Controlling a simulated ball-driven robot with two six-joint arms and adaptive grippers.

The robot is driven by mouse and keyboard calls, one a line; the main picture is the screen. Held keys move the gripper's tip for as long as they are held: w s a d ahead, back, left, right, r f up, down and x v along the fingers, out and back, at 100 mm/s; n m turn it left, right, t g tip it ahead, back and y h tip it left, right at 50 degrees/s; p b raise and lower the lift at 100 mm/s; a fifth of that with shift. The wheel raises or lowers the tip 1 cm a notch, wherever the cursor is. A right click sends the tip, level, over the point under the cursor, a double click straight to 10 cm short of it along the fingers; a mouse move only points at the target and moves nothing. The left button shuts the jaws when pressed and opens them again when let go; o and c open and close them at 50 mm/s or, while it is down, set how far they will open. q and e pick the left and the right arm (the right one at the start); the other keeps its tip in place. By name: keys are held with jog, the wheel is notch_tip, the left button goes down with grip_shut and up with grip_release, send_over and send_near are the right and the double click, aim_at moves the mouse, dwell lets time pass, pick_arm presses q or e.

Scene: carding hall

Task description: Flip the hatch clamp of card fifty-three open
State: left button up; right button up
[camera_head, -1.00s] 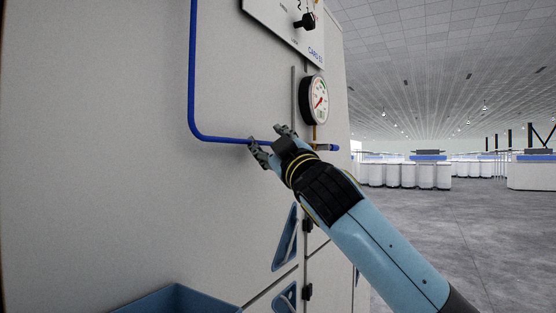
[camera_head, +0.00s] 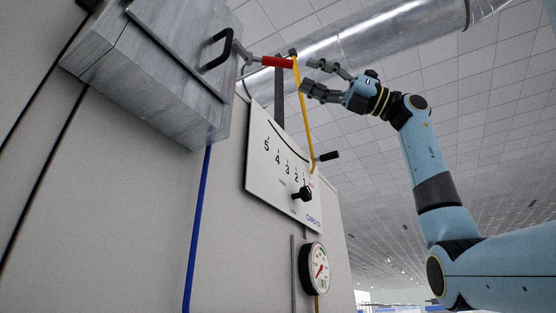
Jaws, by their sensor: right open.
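The hatch clamp (camera_head: 278,62) has a red grip on a metal lever and sticks out to the right from the side of the grey metal hatch box (camera_head: 170,75). A black handle (camera_head: 218,50) sits on the hatch face. My right gripper (camera_head: 307,75) is open and empty, just right of the red grip's end, with its fingers pointing left toward it. A small gap seems to lie between them, though the depth is hard to tell. My left gripper is not in view.
A yellow strip (camera_head: 304,120) hangs between the clamp and my right gripper. Below is a white panel (camera_head: 270,170) with a numbered scale and black knob (camera_head: 302,194), then a round gauge (camera_head: 314,268). A blue pipe (camera_head: 197,230) runs down the machine. A silver duct (camera_head: 400,30) crosses above.

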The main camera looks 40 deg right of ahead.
aim_at(288, 66)
jog(key=p+x, duration=0.3)
jog(key=x, duration=0.5)
jog(key=shift+r, duration=0.1)
jog(key=shift+w+a, duration=0.2)
jog(key=shift+a, duration=0.25)
grip_shut()
